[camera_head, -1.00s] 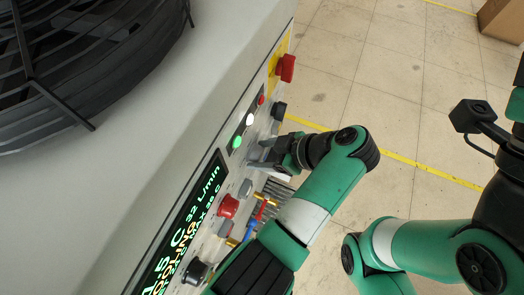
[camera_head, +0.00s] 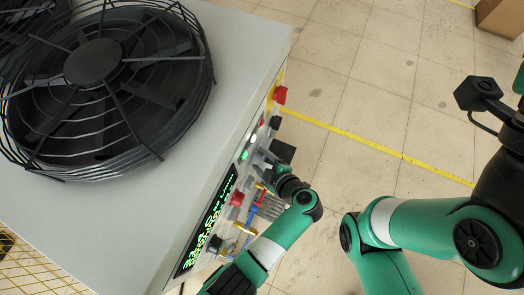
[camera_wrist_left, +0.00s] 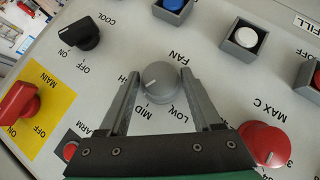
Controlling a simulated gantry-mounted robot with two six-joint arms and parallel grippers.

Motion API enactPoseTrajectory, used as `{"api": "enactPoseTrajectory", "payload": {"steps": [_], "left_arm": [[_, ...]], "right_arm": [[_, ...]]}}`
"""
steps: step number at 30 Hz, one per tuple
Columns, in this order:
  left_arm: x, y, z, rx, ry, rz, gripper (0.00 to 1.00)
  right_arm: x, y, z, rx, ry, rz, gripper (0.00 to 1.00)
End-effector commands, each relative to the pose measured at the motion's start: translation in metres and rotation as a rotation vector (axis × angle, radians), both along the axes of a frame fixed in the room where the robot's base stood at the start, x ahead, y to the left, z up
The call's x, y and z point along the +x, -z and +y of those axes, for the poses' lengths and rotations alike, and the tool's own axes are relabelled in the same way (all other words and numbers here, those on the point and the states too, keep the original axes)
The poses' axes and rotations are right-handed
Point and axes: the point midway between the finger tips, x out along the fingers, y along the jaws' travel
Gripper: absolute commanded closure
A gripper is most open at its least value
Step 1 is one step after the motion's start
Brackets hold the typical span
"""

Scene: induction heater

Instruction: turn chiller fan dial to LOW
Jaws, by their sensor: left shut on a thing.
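The chiller fan dial (camera_wrist_left: 160,79) is a round grey knob under the printed word FAN in the left wrist view. HI, MID and LOW are printed around its near side, with LOW to the right of MID. My left gripper (camera_wrist_left: 162,80) is shut on the dial, one grey finger on each side. I cannot read the dial's pointer surely. In the head view my left gripper (camera_head: 266,158) is at the side control panel and hides the dial.
The left wrist view shows a black COOL switch (camera_wrist_left: 79,35), a red MAIN switch (camera_wrist_left: 18,104), a red MAX C knob (camera_wrist_left: 262,144), and blue (camera_wrist_left: 172,5) and white (camera_wrist_left: 246,37) buttons. The head view shows a big fan grille (camera_head: 105,85) on top and open tiled floor (camera_head: 365,105).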

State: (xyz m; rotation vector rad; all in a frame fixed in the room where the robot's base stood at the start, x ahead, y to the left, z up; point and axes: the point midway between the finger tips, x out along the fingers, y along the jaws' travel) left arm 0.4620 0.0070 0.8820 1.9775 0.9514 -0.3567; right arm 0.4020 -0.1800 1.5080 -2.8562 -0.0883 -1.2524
Motion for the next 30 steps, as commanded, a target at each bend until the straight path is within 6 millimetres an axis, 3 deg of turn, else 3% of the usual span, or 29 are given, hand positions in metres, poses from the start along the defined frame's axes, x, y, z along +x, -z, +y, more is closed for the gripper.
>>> {"api": "enactPoseTrajectory", "payload": {"steps": [5,14,23,30], "left_arm": [[-0.001,0.001,0.001,-0.06,0.001,-0.156,0.9],[-0.002,0.008,0.002,-0.172,-0.001,-0.419,0.9],[-0.003,0.015,0.002,-0.286,-0.003,-0.683,0.9],[-0.003,0.02,0.002,-0.375,-0.004,-0.895,0.9]], "right_arm": [[0.0,-0.007,0.0,0.0,0.0,0.0,1.0],[0.0,0.012,0.0,0.0,0.0,0.0,1.0],[0.0,0.056,0.0,0.0,0.0,0.0,1.0],[0.0,0.105,0.0,0.0,0.0,0.0,1.0]]}}
